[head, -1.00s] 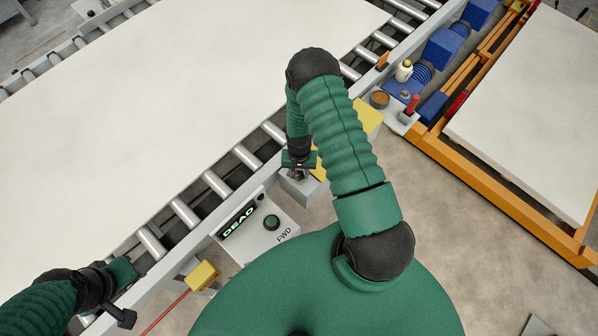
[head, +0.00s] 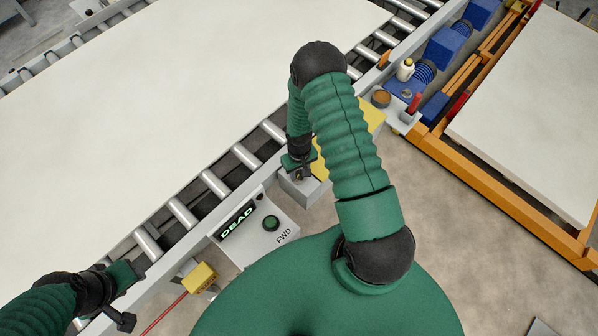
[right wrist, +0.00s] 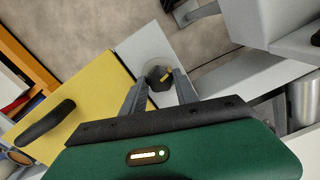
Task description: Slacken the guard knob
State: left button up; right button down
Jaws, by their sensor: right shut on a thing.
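In the head view my right gripper (head: 299,170) points down at the grey block (head: 302,189), and the knob is mostly hidden there. The yellow guard (right wrist: 80,110) with a black handle (right wrist: 45,124) lies beside the block. My left gripper (head: 124,278) is at the lower left, near the conveyor edge; its fingers do not show clearly.
A grey control box (head: 258,232) with a "DEAD" display and a green button stands left of the block. A large white panel (head: 150,110) lies on the rollers. A bottle (head: 405,70) and a brown tub (head: 381,98) stand at the back right, near an orange frame (head: 470,176).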

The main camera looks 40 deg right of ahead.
aim_at(299, 173)
dwell(0.4)
jog(key=c, duration=0.9)
grip_release()
jog(key=shift+c, duration=0.2)
notch_tip(299, 173, up, 17)
jog(key=b, duration=0.1)
jog(key=shift+b, duration=0.35)
jog(key=shift+d+f, duration=0.1)
